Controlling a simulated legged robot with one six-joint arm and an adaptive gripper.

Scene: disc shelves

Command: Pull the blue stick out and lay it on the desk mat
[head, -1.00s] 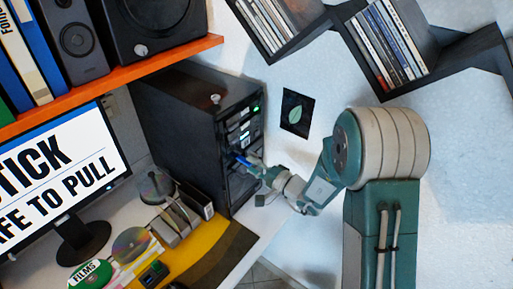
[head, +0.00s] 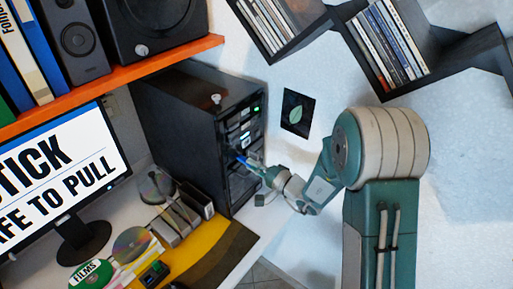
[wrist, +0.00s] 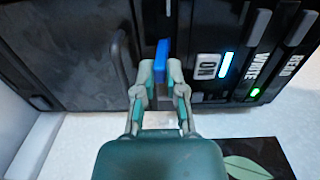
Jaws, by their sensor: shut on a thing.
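The blue stick (wrist: 162,60) stands out from the front of the black computer tower (head: 180,120). In the head view the blue stick (head: 241,159) shows as a small blue piece at the tower's front. My gripper (wrist: 160,75) is at the stick, with one finger on each side of its near end, shut on it. In the head view my gripper (head: 252,166) is close to the tower front. I cannot tell how much of the stick is inside the tower. The desk mat (head: 222,255), yellow and brown striped, lies on the desk in front of the tower.
The monitor (head: 62,180) reads "STICK" and "SAFE TO PULL". Discs (head: 131,243), a green "FILMS" item (head: 88,272) and a disc rack (head: 176,222) stand by the mat. An orange shelf (head: 110,85) hangs above. The mat's right part is clear.

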